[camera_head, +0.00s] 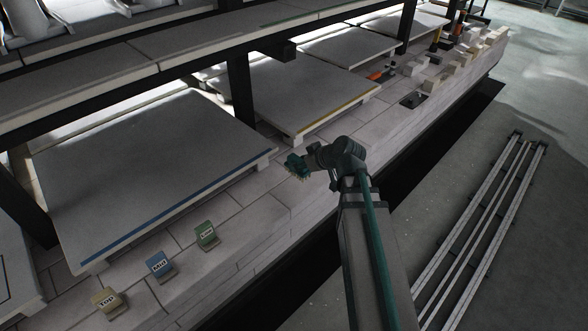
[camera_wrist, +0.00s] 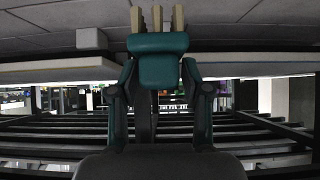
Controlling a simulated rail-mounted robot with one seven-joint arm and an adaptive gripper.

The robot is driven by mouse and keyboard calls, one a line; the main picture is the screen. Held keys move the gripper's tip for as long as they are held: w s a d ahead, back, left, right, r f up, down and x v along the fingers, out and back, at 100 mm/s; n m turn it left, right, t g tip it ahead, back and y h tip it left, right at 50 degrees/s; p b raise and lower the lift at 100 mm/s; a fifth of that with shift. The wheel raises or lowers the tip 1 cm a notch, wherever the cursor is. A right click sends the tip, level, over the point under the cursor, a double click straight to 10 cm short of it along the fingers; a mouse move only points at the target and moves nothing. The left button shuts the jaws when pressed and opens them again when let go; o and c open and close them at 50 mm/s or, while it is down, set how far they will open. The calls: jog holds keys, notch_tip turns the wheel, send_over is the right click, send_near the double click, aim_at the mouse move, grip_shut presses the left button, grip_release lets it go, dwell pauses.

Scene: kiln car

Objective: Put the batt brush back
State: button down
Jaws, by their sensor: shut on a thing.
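The batt brush (camera_head: 296,166) shows in the head view as a small teal block with pale tufts, at the end of my arm. My gripper (camera_head: 305,160) is shut on it and holds it near the blocks of the kiln car's edge; I cannot tell if it touches them. In the wrist view, my gripper (camera_wrist: 160,72) has its two dark teal fingers on either side of the brush's teal body (camera_wrist: 165,68). Its tan tufts point to the top of the picture.
Cards marked Top (camera_head: 107,300), Mid (camera_head: 160,265) and Low (camera_head: 207,236) stand on the car's edge. A blue-edged batt (camera_head: 145,165) lies left, a yellow-edged batt (camera_head: 300,95) beyond. An orange-handled tool (camera_head: 378,75), a dark pad (camera_head: 412,100) and several pale blocks (camera_head: 440,75) lie farther along.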

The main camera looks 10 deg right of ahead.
jog(key=w+f, duration=0.2)
jog(key=w+a+f, duration=0.1)
jog(key=f, duration=0.2)
jog(key=shift+w, duration=0.4)
jog(key=shift+a+f+b, duration=0.1)
jog(key=shift+f+b, duration=0.25)
jog(key=shift+f, duration=1.3)
jog(key=shift+f, duration=0.2)
jog(key=c, duration=0.5)
grip_release()
jog(key=shift+c, duration=0.2)
jog(key=shift+r, duration=0.1)
